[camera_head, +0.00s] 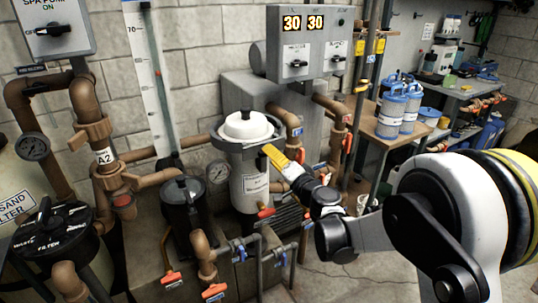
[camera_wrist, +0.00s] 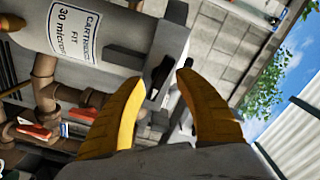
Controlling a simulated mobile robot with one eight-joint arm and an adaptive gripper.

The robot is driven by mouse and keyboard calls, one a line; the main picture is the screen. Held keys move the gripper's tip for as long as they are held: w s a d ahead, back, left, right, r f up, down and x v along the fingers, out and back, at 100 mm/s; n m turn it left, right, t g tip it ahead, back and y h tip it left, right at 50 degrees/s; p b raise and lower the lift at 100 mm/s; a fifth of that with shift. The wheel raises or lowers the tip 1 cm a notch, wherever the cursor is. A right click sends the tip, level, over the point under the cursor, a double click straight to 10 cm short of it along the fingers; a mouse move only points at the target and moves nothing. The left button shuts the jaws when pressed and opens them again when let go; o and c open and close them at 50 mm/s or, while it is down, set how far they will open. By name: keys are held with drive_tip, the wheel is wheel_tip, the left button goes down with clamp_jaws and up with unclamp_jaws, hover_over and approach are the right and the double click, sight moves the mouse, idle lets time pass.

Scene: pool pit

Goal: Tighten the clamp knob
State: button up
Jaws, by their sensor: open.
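The white cartridge filter housing (camera_head: 250,185) stands upright in the head view, with a white lid (camera_head: 247,127) and a grey clamp band (camera_head: 225,141) around its top. In the wrist view its labelled body (camera_wrist: 75,35) lies tilted at the upper left. A dark part that looks like the clamp knob (camera_wrist: 158,74) shows beside a grey bracket, in line with the gap between my fingertips. My gripper (camera_wrist: 161,78) has yellow fingers and is open. In the head view my gripper (camera_head: 267,150) is at the band's right side and hides the knob. Contact cannot be told.
Brown pipes (camera_head: 290,118) run close behind the housing. A grey control box (camera_head: 308,45) reading 30 30 is above. Blue-and-white cartridges (camera_head: 390,112) stand on a bench at right.

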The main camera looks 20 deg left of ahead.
drive_tip(key=v, duration=0.7)
idle(0.4)
drive_tip(key=w+d+r+m+t+h, duration=0.1)
drive_tip(key=d+r+t+h, duration=0.2)
drive_tip(key=d+r, duration=0.4)
drive_tip(key=w+d+r+m+t+h, duration=0.15)
drive_tip(key=d+r+h, duration=0.25)
drive_tip(key=d, duration=0.5)
drive_tip(key=s+d+r+h, duration=0.2)
drive_tip(key=d+h, duration=0.3)
drive_tip(key=d, duration=0.6)
drive_tip(key=s+d+f+n+g+h, duration=0.1)
drive_tip(key=s+d+f+g+h, duration=0.2)
drive_tip(key=s+d, duration=0.4)
drive_tip(key=s+d+f+g+h, duration=0.1)
drive_tip(key=s+d+f+g, duration=0.1)
drive_tip(key=s+d+f, duration=0.6)
drive_tip(key=s+a+f+n+g+y, duration=0.1)
drive_tip(key=s+n+g, duration=0.1)
drive_tip(key=s, duration=0.5)
drive_tip(key=s+a+f+n+g+y, duration=0.1)
drive_tip(key=s+a+f+n+g, duration=0.1)
drive_tip(key=s, duration=0.5)
drive_tip(key=shift+a, duration=0.3)
